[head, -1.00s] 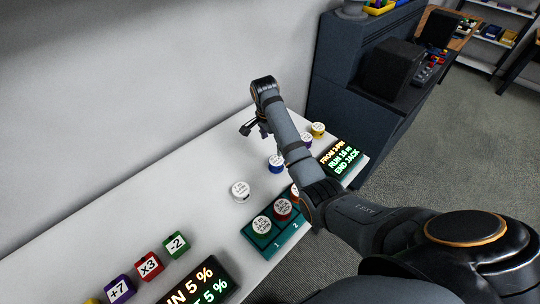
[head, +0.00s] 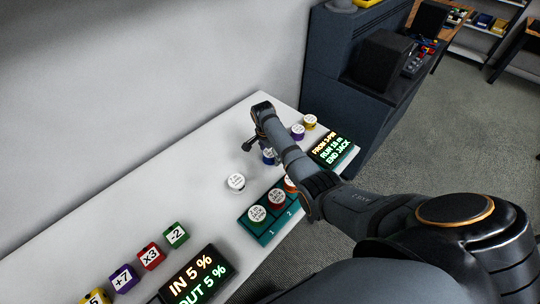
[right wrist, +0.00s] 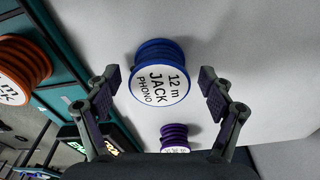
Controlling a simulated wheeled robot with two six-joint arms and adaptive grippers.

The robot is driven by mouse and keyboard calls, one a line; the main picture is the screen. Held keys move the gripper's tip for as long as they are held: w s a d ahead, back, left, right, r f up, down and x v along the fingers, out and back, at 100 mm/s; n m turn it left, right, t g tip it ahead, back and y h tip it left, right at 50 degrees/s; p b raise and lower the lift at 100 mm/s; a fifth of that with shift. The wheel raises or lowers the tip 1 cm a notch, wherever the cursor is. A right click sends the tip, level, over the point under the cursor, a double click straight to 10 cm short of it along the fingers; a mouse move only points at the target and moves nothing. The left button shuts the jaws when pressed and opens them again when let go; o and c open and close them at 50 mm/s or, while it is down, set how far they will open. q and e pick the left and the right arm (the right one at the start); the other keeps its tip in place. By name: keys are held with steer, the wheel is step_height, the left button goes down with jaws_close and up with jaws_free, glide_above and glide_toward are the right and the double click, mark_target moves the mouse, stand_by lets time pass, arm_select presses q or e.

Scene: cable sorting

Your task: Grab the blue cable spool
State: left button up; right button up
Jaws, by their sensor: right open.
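The blue cable spool (head: 268,157) stands on the white table in the head view, partly hidden by my right arm. In the right wrist view the blue spool (right wrist: 160,72) shows its white top label reading 12 m, JACK, PHONO. My right gripper (head: 254,143) is just beside and above it in the head view. In the right wrist view the fingers of my right gripper (right wrist: 160,78) are spread, one on each side of the spool's image, with gaps on both sides. The gripper is open and holds nothing. My left gripper is not in view.
A purple spool (head: 298,132) and a yellow spool (head: 310,122) stand close by. A white spool (head: 236,183) stands nearer. A green tray (head: 256,232) holds several spools. A lit sign (head: 333,149) is at the right edge.

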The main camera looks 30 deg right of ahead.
mark_target(271, 153)
steer(key=c, duration=1)
steer(key=shift+r, duration=0.1)
steer(key=c, duration=0.3)
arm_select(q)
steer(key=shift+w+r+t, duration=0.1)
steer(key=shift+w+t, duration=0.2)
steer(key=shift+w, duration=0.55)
arm_select(e)
steer(key=shift+c, duration=0.2)
steer(key=shift+r, duration=0.45)
steer(key=r, duration=0.3)
steer(key=shift+s+a, duration=0.1)
steer(key=shift+s, duration=0.2)
arm_select(q)
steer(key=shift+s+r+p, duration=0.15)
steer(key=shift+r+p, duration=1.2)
steer(key=shift+p, duration=0.05)
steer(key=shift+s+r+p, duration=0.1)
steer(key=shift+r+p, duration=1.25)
arm_select(e)
steer(key=s+a+r, duration=0.3)
steer(key=s+r, duration=0.6)
steer(key=s, duration=0.4)
